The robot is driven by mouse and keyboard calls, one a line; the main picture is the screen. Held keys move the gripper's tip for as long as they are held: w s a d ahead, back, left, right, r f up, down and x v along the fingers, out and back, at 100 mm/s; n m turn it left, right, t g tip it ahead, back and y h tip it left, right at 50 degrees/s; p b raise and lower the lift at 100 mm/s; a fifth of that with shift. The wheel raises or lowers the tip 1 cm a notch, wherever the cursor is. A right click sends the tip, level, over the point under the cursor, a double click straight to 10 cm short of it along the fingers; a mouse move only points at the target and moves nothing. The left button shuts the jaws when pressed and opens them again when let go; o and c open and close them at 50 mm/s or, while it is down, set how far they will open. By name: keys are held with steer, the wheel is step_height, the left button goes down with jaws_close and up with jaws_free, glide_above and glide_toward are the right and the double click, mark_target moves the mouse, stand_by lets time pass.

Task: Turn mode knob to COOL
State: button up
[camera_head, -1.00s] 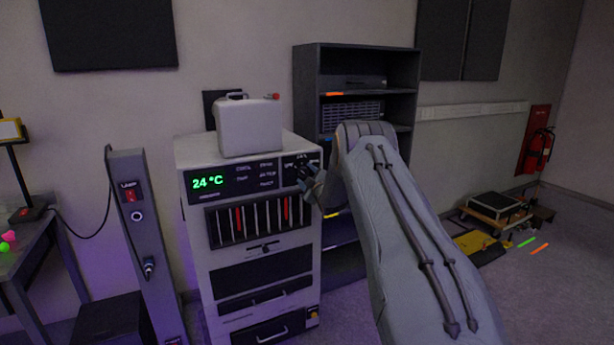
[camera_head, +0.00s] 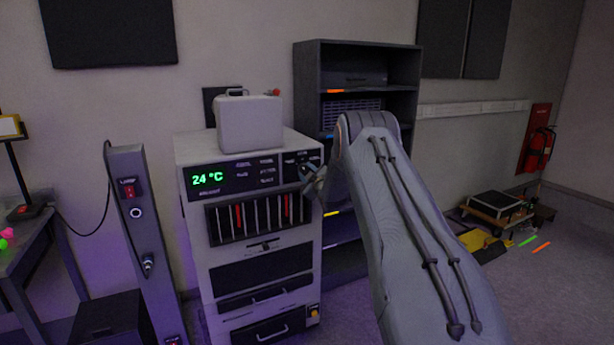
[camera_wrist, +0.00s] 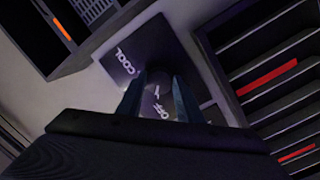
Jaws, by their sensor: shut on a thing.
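The mode knob (camera_wrist: 158,78) is a dark round knob on a dark panel plate. In the wrist view the COOL label (camera_wrist: 123,61) is up and left of it and the OFF label (camera_wrist: 161,109) is just below it. A small pale mark shows between the knob and OFF. My gripper (camera_wrist: 157,88) has its two fingers on either side of the knob, shut on it. In the head view my gripper (camera_head: 311,178) is at the upper right of the white cabinet's front (camera_head: 202,245) and hides most of the knob.
The cabinet's green display (camera_head: 207,179) reads 24 °C. A slatted vent (camera_head: 260,217) with red strips is below the panel. A dark shelf unit (camera_head: 300,75) is close behind on the right, and a grey post (camera_head: 150,220) stands left.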

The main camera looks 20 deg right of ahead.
steer(key=m+b, duration=0.3)
steer(key=m, duration=0.1)
steer(key=shift+f+g, duration=0.1)
steer(key=shift+g, duration=0.2)
steer(key=m+y+b, duration=0.1)
steer(key=m, duration=0.3)
steer(key=shift+b, duration=0.4)
steer(key=m, duration=0.4)
steer(key=shift+r+m+g+y, duration=0.2)
steer(key=shift+m+g+y, duration=0.1)
steer(key=shift+m+y+p, duration=0.3)
steer(key=shift+m+y, duration=0.1)
steer(key=shift+m, duration=1.6)
steer(key=o, duration=1)
steer(key=shift+o, duration=0.2)
